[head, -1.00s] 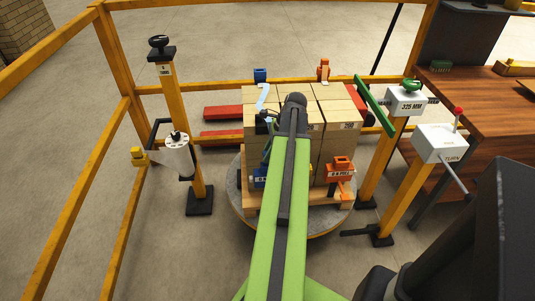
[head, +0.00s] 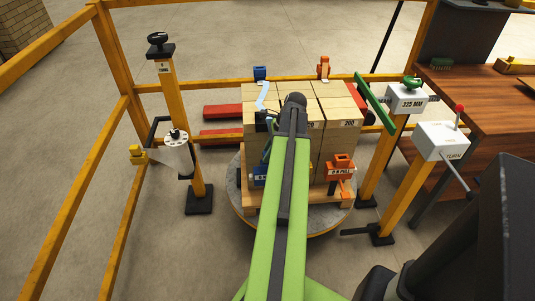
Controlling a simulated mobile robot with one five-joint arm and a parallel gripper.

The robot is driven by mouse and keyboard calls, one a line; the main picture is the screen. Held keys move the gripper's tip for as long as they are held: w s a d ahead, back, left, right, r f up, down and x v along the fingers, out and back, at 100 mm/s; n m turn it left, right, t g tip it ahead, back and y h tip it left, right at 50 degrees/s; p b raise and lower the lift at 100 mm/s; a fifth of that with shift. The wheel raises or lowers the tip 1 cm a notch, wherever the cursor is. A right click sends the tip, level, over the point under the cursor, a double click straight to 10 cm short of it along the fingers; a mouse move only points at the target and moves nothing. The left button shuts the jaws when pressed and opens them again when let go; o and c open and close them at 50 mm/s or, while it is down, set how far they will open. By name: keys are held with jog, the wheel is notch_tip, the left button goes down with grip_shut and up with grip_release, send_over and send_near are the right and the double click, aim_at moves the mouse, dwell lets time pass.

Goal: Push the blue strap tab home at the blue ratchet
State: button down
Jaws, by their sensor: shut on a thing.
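The blue ratchet (head: 259,180) sits low on the front of the brick stack, left of my arm, which covers part of it. A light-blue strap (head: 262,97) lies over the stack's top left; a light-blue length also shows on the front face just above the ratchet. My gripper (head: 266,124) is a small dark shape at the stack's upper front edge, mostly hidden behind my arm. It is shut on what appears to be the blue strap tab, but the fingertips and tab are too small and covered to make out.
An orange ratchet (head: 341,169) sits on the stack's front right. The stack (head: 334,148) stands on a pallet on a round turntable (head: 240,203). Yellow rails and posts (head: 173,100) surround it. Control boxes (head: 440,142) and a wooden bench (head: 474,98) stand at right.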

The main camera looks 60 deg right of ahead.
jog(key=shift+f, duration=0.1)
jog(key=shift+f+b, duration=0.4)
jog(key=shift+b, duration=0.1)
jog(key=c, duration=1.1)
grip_release()
jog(key=p+v, duration=1.6)
jog(key=v, duration=0.1)
jog(key=shift+d+r, duration=0.15)
jog(key=shift+r, duration=0.1)
jog(key=shift+s, duration=0.1)
